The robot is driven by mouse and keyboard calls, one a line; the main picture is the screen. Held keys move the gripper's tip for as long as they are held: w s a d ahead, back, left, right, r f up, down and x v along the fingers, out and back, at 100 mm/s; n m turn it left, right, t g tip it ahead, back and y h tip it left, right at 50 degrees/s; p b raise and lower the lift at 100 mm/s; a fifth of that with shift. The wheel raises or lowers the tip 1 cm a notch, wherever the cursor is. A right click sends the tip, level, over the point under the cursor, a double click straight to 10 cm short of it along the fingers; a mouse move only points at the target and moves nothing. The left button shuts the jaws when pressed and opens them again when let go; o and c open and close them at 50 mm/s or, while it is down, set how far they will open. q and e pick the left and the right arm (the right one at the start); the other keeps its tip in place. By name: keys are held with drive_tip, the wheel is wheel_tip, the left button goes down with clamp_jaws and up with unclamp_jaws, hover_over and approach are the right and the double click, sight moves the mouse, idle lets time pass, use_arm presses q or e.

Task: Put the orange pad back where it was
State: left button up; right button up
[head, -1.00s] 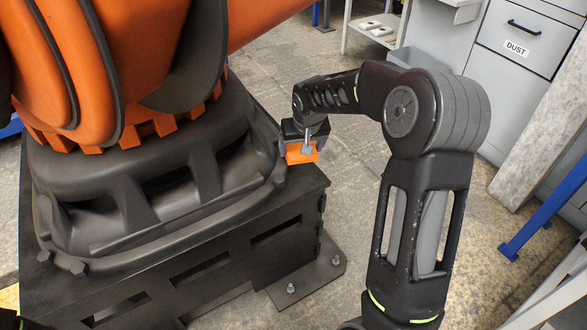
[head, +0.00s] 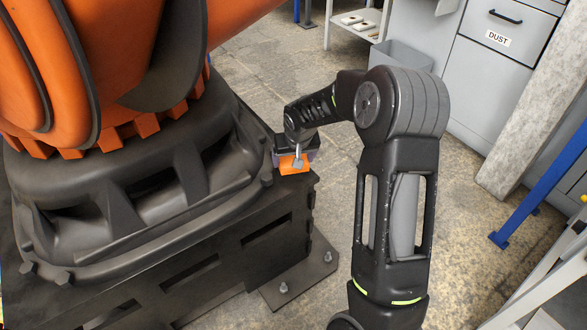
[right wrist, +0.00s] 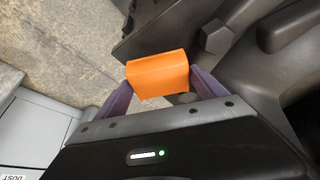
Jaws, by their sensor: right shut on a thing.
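The orange pad (head: 292,164) is a small orange block at the far right corner of the black machine base. It also shows in the right wrist view (right wrist: 158,75), between the two purplish fingers. My right gripper (head: 298,160) is shut on it; the fingers press on both of its sides in the right wrist view (right wrist: 160,88). In the head view part of the pad is hidden by a grey finger. Whether the pad touches the base below it, I cannot tell. My left gripper is not in view.
A large orange and black industrial robot (head: 150,125) stands on a black pedestal (head: 225,250) at left. A floor plate with bolts (head: 290,280) juts out at its foot. Grey drawers labelled DUST (head: 490,80), a blue post (head: 545,190) and a grey bin (head: 400,57) stand at right. Floor between is clear.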

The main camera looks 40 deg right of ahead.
drive_tip(key=shift+f+b, duration=0.4)
drive_tip(key=shift+f, duration=1.45)
drive_tip(key=shift+f, duration=0.15)
drive_tip(key=o, duration=1.3)
drive_tip(key=shift+c, duration=0.2)
drive_tip(key=shift+r, duration=0.35)
drive_tip(key=p+v, duration=0.2)
drive_tip(key=v, duration=0.9)
drive_tip(key=shift+s+r, duration=0.2)
drive_tip(key=shift+r, duration=0.1)
drive_tip(key=shift+a, duration=0.1)
